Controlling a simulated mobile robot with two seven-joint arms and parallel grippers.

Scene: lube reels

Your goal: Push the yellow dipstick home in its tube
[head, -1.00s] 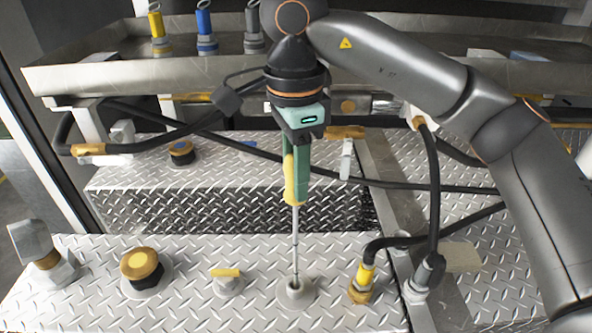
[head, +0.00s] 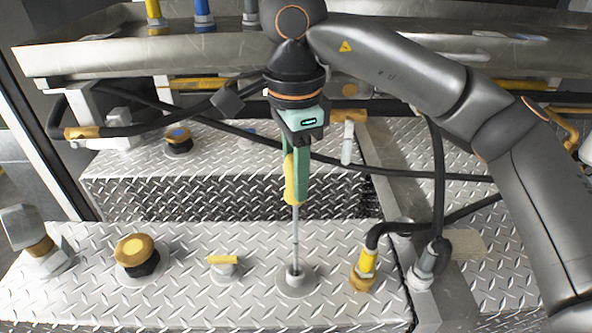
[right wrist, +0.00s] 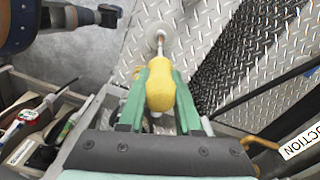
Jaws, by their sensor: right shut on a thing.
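The yellow dipstick handle (head: 290,180) is held in my right gripper (head: 297,180), whose green fingers are shut on it. The handle also shows between the fingers in the right wrist view (right wrist: 160,95). The dipstick's thin metal rod (head: 295,238) runs down, nearly upright, into the mouth of the grey tube (head: 295,275) on the diamond-plate deck. A length of rod still shows between handle and tube, so the handle is well above the tube mouth.
A yellow-capped filler (head: 136,255) and a small yellow-handled valve (head: 223,266) stand left of the tube. A hose with a yellow fitting (head: 366,268) stands close on the right. A metal tray (head: 180,55) crosses the back, with black hoses below it.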

